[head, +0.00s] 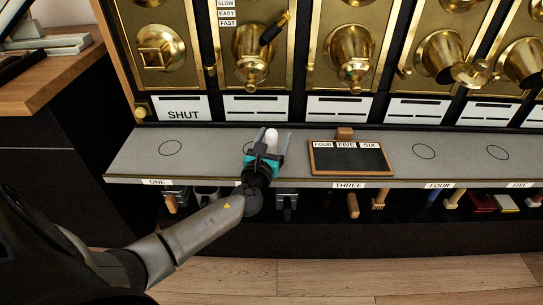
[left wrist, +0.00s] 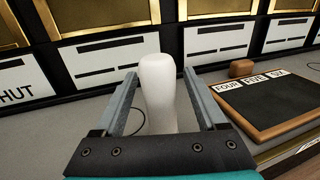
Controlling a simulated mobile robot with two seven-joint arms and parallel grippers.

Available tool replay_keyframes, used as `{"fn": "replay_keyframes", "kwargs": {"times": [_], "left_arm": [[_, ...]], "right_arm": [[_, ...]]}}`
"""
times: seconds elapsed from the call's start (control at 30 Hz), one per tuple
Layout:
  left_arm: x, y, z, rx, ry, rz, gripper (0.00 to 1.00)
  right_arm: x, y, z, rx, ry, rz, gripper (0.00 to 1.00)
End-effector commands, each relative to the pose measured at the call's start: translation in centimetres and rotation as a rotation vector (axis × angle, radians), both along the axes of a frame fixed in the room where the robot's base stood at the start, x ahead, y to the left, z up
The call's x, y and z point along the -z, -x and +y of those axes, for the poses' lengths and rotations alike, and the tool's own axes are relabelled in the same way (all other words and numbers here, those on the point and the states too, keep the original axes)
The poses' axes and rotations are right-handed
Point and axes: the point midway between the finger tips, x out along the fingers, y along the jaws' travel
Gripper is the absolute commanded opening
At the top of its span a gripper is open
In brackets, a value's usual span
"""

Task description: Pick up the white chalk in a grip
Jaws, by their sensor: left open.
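The white chalk (head: 271,137) stands upright on the grey shelf in the head view, in front of the gold dispensers. It also shows in the left wrist view (left wrist: 158,88), between the two fingers, with a gap on each side. My left gripper (head: 271,140) is open around the chalk, its fingers pointing toward the dispensers. The chalk's lower end is hidden behind the gripper body in the left wrist view. My right gripper is not in view.
A small wood-framed blackboard (head: 349,158) labelled FOUR, FIVE, SIX lies right of my left gripper, with a brown block (head: 344,133) behind it. The grey shelf (head: 215,150) is clear to the left. Scoops and brushes hang below its front edge.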

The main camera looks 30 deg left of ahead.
Motion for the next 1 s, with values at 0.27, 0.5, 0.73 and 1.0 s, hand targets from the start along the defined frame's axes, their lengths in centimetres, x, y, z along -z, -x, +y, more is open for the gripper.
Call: {"fn": "replay_keyframes", "kwargs": {"times": [0.27, 0.5, 0.73, 1.0], "left_arm": [[-0.01, -0.6, 0.16, 0.0, 0.001, 0.0, 0.74], [-0.01, -0.58, 0.15, 0.0, 0.001, 0.0, 0.55], [-0.01, -0.57, 0.15, 0.0, 0.001, 0.0, 0.29], [0.0, -0.56, 0.16, 0.0, 0.001, 0.0, 0.0]], "right_arm": [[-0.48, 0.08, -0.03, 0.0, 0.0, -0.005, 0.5], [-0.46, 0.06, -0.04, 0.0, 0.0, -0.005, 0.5], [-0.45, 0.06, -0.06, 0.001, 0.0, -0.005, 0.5], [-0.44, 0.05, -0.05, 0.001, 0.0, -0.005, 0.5]]}}
